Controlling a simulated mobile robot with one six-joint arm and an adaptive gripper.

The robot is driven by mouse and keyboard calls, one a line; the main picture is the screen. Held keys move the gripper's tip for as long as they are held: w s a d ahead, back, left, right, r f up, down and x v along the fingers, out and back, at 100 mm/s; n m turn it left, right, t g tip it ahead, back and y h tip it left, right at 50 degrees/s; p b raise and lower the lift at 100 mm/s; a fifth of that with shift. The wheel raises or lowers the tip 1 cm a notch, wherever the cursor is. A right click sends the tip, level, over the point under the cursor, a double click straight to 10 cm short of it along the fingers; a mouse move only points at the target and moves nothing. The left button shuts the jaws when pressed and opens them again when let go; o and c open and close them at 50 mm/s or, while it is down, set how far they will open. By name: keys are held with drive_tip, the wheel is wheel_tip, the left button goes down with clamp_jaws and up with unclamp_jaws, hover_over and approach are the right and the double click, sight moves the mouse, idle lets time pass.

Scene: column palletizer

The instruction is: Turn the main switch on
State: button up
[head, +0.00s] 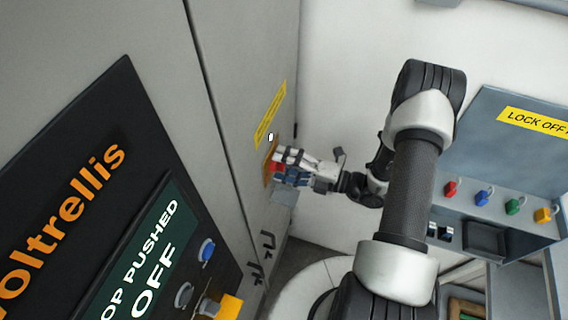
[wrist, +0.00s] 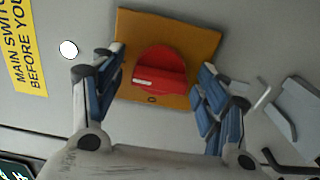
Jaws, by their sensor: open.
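The main switch is a red rotary knob (wrist: 158,72) on a square orange-yellow plate (wrist: 190,36), fixed to a grey cabinet face. Its white mark lies near level, at the knob's left side in the wrist view. A dark "0" shows on the plate below the knob. My gripper (wrist: 163,82) is open, with one blue-padded finger on each side of the knob; I cannot tell whether either finger touches it. In the head view my gripper (head: 277,161) is at the cabinet face and hides most of the knob (head: 277,167).
A yellow label (wrist: 24,48) and a small white round spot (wrist: 68,49) are left of the plate. Grey metal brackets (wrist: 298,108) stick out at right. A lock-off board (head: 500,140) with coloured padlocks is at right. A black control panel (head: 110,180) is at near left.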

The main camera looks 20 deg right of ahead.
drive_tip(key=shift+d, duration=0.1)
drive_tip(key=v, duration=1.2)
